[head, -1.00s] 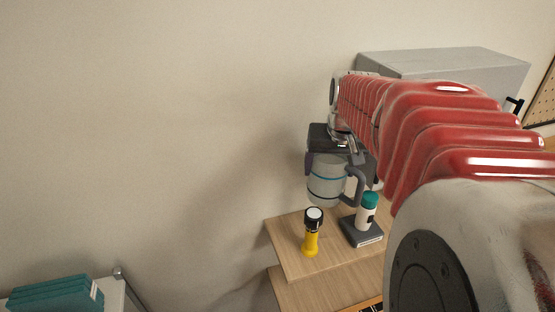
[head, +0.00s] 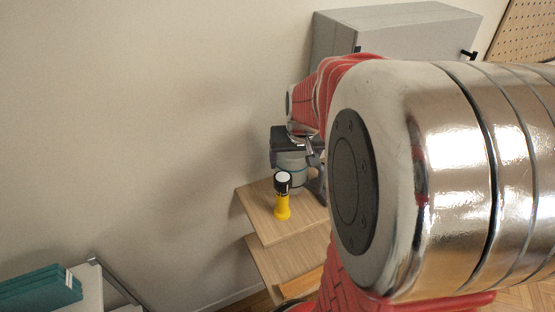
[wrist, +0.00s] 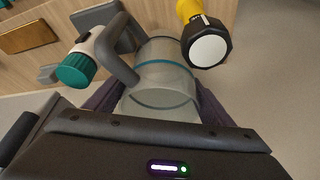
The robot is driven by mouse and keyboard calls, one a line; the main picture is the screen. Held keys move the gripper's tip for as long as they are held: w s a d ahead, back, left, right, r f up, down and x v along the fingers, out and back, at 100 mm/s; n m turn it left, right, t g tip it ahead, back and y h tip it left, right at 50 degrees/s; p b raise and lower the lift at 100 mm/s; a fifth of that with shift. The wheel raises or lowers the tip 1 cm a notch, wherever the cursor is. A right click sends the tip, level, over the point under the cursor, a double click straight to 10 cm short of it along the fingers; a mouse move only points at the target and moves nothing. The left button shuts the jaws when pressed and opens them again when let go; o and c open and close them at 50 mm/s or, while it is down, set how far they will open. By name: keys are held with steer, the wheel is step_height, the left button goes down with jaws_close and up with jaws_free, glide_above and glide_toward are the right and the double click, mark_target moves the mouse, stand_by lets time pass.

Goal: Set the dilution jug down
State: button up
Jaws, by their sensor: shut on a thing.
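The dilution jug (wrist: 165,72) is a clear grey jug with a teal band and a dark grey handle. It shows between my fingers in the wrist view, its handle on the left. My gripper (wrist: 155,102) is shut on the jug's body. In the head view the jug (head: 291,161) is low over the wooden shelf top (head: 258,207), behind a yellow torch and partly hidden by my arm. I cannot tell whether its base touches the wood. My gripper (head: 291,146) is above it there.
The yellow torch (head: 282,199) stands close by, also upper right in the wrist view (wrist: 204,38). A white bottle with a teal cap (wrist: 78,68) is beside the handle, near a dark flat device (wrist: 103,17). A grey cabinet (head: 400,35) stands behind. Teal binders (head: 40,288) lie lower left.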

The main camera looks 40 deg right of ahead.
steer(key=shift+f, duration=2)
steer(key=shift+f, duration=0.1)
steer(key=o, duration=1.6)
steer(key=shift+c, duration=0.2)
steer(key=v, duration=1.2)
